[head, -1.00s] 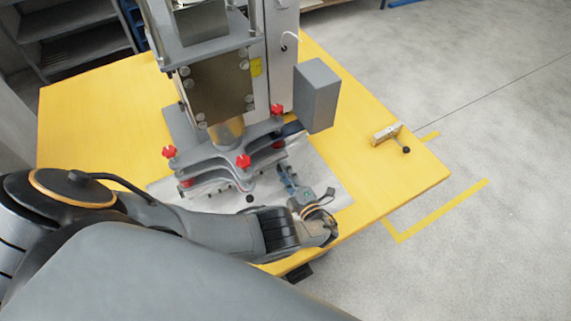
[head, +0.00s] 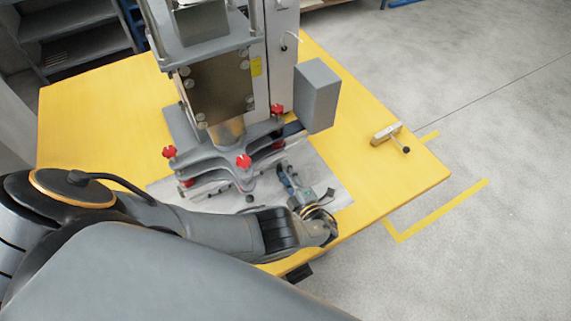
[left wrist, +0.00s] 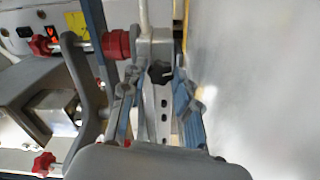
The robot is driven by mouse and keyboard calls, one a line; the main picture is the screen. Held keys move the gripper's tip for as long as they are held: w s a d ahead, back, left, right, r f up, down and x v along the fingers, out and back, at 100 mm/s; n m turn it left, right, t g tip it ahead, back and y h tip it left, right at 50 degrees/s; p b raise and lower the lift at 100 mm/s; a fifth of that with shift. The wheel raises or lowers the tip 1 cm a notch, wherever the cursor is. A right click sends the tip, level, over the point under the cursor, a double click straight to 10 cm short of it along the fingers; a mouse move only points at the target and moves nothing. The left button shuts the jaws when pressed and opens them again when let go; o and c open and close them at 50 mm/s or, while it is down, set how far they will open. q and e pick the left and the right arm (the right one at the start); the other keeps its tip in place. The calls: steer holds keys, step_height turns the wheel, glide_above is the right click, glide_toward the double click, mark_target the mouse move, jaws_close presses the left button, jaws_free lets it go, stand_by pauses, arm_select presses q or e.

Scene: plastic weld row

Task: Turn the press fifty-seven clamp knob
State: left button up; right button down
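A black star-shaped knob (left wrist: 160,72) shows in the left wrist view, on a light grey bracket with a slotted bar below it. My left gripper (left wrist: 158,98) is open, with one blue-grey finger on each side of the bar and a visible gap between them. The knob appears just beyond the fingertips, and I cannot tell whether they touch it. In the head view my left gripper (head: 304,184) is low over the front of the press, right of its clamp plate (head: 225,158). My right gripper is not in view.
The press carries several red star knobs (head: 243,161) and a grey box (head: 316,95) on its right side. A small metal piece with a black ball end (head: 387,134) lies on the yellow table (head: 405,180) at right. The table's left part is clear.

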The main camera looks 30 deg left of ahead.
arm_select(q)
steer(key=shift+o, duration=1.4)
steer(key=shift+n, duration=0.8)
